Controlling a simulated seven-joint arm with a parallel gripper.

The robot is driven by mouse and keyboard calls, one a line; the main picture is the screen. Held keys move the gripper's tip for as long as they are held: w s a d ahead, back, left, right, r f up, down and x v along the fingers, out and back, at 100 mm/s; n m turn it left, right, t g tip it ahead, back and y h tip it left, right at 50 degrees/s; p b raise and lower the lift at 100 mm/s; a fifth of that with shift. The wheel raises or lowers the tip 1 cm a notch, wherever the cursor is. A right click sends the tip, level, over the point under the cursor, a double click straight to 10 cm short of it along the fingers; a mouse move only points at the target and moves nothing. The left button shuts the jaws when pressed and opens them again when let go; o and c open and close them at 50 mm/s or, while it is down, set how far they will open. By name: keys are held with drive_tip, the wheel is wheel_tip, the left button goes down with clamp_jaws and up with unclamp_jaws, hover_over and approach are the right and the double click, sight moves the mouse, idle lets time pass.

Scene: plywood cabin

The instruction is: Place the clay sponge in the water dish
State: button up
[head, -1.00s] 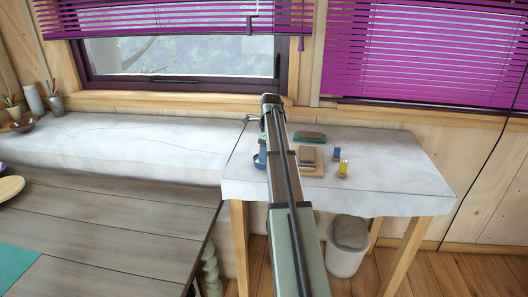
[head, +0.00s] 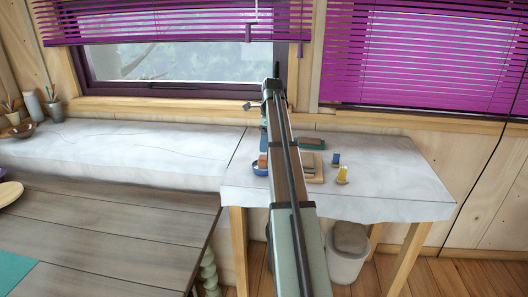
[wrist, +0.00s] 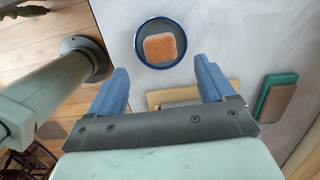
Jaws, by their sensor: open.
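The clay sponge (wrist: 160,46), an orange-brown block with rounded corners, lies inside the round water dish (wrist: 138,44), which has a blue rim and dark inside. In the head view, the dish (head: 261,172) stands on the white table just left of my arm, with the orange sponge (head: 262,159) showing above its rim. My gripper (wrist: 160,66) is open, its two blue fingers apart with nothing between them. In the wrist view, the dish appears beyond the fingertips, and the sponge is clear of both fingers. In the head view, my arm partly hides the dish and the fingers.
Right of my arm are a wooden board (head: 316,176), a teal-and-brown block (head: 312,143), a small blue item (head: 336,159) and a yellow one (head: 342,176). The table's right part is clear. A grey bin (head: 348,250) stands below. A window and purple blinds are behind.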

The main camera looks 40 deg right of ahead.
drive_tip(key=shift+s+d+r, duration=0.1)
drive_tip(key=shift+r, duration=1)
drive_tip(key=shift+s+d+r, duration=0.1)
drive_tip(key=shift+r, duration=1)
